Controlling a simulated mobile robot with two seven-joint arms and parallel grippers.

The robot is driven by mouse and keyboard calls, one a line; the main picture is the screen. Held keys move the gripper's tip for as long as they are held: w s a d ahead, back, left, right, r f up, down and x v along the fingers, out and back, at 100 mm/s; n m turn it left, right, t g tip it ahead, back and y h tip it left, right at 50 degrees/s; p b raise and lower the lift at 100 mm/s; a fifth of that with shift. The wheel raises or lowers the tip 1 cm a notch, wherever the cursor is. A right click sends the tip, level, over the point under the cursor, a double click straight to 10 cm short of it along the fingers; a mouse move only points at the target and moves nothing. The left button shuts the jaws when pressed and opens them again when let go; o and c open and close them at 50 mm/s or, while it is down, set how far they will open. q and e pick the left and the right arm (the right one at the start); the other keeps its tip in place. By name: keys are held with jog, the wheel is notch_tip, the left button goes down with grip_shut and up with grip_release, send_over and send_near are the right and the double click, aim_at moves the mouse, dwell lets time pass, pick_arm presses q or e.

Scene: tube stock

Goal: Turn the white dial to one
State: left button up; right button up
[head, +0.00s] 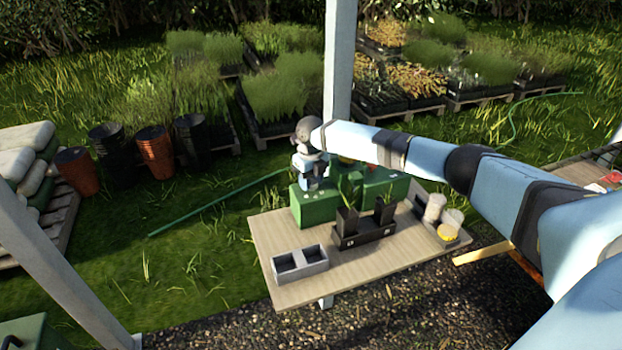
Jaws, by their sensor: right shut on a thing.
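A green box (306,211) stands at the back left of the wooden table, with small pale marks on its top. My right arm reaches in from the right, and my right gripper (313,184) points down onto the top of this box. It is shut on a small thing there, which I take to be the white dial. The gripper hides the dial, so its pointer and setting cannot be read. My left gripper is not in view.
More green boxes (384,187) stand at the table's back. A black holder (364,236) with two uprights is at its middle, and a grey two-part tray (300,264) at front left. The table's front (385,268) is clear.

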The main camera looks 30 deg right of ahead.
jog(key=shift+m, duration=0.6)
jog(key=o, duration=0.9)
notch_tip(320, 180, up, 14)
jog(key=shift+f+b, duration=0.1)
jog(key=shift+b, duration=0.4)
